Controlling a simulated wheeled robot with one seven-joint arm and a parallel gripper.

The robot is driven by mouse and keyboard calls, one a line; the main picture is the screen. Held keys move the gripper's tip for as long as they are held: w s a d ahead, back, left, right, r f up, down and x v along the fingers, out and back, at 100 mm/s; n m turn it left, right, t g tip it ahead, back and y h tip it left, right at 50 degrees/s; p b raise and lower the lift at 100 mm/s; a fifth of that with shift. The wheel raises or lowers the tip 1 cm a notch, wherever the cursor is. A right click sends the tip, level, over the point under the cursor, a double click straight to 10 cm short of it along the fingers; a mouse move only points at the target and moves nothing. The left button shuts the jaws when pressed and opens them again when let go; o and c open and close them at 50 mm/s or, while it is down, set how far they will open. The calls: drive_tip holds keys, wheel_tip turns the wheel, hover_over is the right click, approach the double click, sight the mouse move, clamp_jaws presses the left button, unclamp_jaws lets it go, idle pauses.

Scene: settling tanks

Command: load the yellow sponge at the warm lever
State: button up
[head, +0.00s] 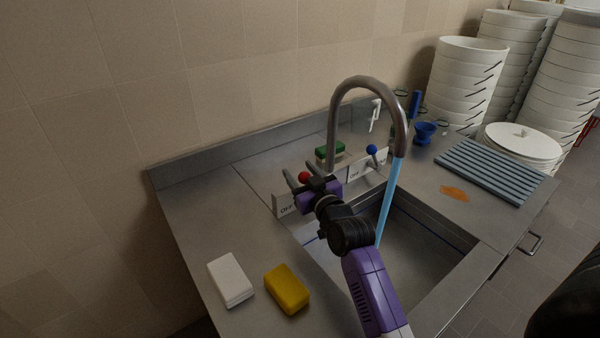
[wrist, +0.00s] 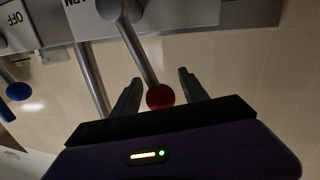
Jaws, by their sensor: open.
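The yellow sponge (head: 287,290) lies on the steel counter at the front left, left of the basin. The red-knobbed lever (head: 304,176) stands on a white plate (head: 284,204) behind the basin. In the wrist view its red knob (wrist: 160,96) sits between my fingers, and the letters "ARM" show beside its rod, the rest cut off. My gripper (head: 299,173) is open around this lever; the wrist view shows its fingers (wrist: 160,78) one on each side of the rod. I cannot tell whether either finger touches it. The gripper holds no sponge.
A white block (head: 231,280) lies left of the sponge. A blue-knobbed lever (head: 371,150) stands right of the red one. The tall tap (head: 332,120) runs bluish water (head: 389,200) into the basin (head: 420,250).

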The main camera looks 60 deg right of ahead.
drive_tip(key=b+v, duration=0.1)
drive_tip(key=v, duration=0.6)
drive_tip(key=shift+s+a, duration=0.25)
drive_tip(key=shift+s, duration=0.05)
idle(0.3)
